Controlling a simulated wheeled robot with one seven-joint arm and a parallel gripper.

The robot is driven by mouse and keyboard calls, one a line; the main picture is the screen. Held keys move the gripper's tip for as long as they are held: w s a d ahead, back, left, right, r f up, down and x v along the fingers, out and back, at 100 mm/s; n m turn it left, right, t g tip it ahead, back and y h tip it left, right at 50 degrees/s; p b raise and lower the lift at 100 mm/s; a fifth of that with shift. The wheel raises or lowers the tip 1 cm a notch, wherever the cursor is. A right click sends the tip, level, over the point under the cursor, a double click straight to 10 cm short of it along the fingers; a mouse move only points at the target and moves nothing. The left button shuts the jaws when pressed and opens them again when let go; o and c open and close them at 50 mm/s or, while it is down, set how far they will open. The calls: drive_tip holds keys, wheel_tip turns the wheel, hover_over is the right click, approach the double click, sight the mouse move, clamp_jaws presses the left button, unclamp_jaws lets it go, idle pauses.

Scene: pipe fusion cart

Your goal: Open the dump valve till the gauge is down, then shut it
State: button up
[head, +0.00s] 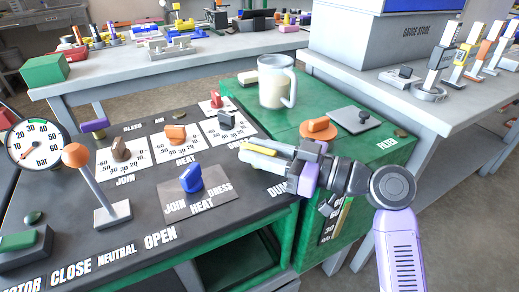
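The bar gauge (36,143) stands at the far left of the cart, with a white face and a dark rim. Its exact needle reading is too small to tell. The word DUMP on the cart's dark top is partly covered by my gripper (262,157), which reaches in from the right, low over the top's right edge. A yellow bar (260,147) lies along the gripper's tip; I cannot tell whether it is the dump valve's handle or part of the gripper. The dump valve is otherwise hidden. The finger gap does not show clearly.
An orange-knobbed lever (78,158) stands on the left near CLOSE, NEUTRAL and OPEN. Brown (121,148), orange (176,134) and blue (191,179) knobs sit mid-panel. A mug (275,82) and an orange knob (318,128) stand on the green top beyond my gripper.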

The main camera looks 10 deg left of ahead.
sight(276, 156)
drive_tip(key=shift+o, duration=0.5)
drive_tip(key=shift+d, duration=0.25)
drive_tip(key=p+v, duration=0.1)
drive_tip(key=v, duration=0.6)
drive_tip(key=shift+d+r, duration=0.1)
